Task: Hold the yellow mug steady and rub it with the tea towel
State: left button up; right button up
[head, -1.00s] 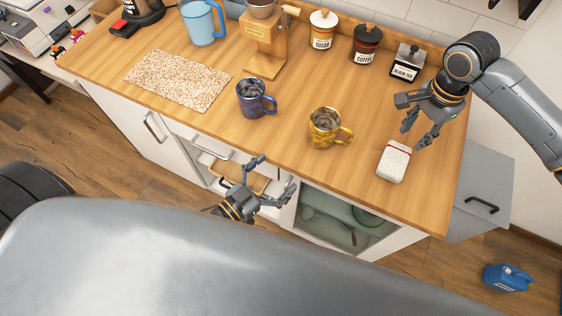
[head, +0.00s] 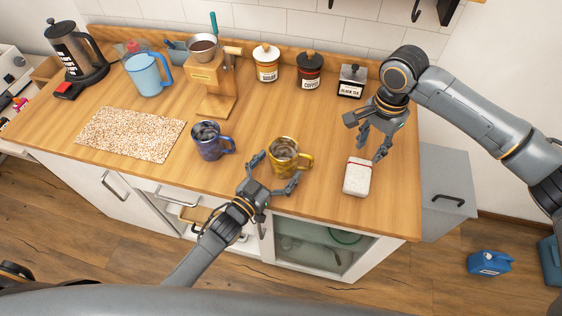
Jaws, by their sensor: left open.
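The yellow mug (head: 284,156) stands upright on the wooden counter, its handle to the right. My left gripper (head: 276,174) is open at the mug's near side, one finger by its left and the other by its lower right. I cannot tell whether the fingers touch it. The tea towel (head: 357,180) is a small white folded bundle with a red stripe, lying on the counter right of the mug. My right gripper (head: 371,149) is open and empty, fingers pointing down just above the towel's far edge.
A blue mug (head: 208,145) stands close left of the yellow mug. A speckled mat (head: 130,134) lies at the left. The counter between mugs and jars is clear.

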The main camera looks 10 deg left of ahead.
pick_arm(q)
jog(key=shift+w+d, duration=0.3)
jog(key=shift+w, duration=0.15)
jog(key=c, duration=1.5)
pick_arm(e)
jog(key=shift+o, duration=0.2)
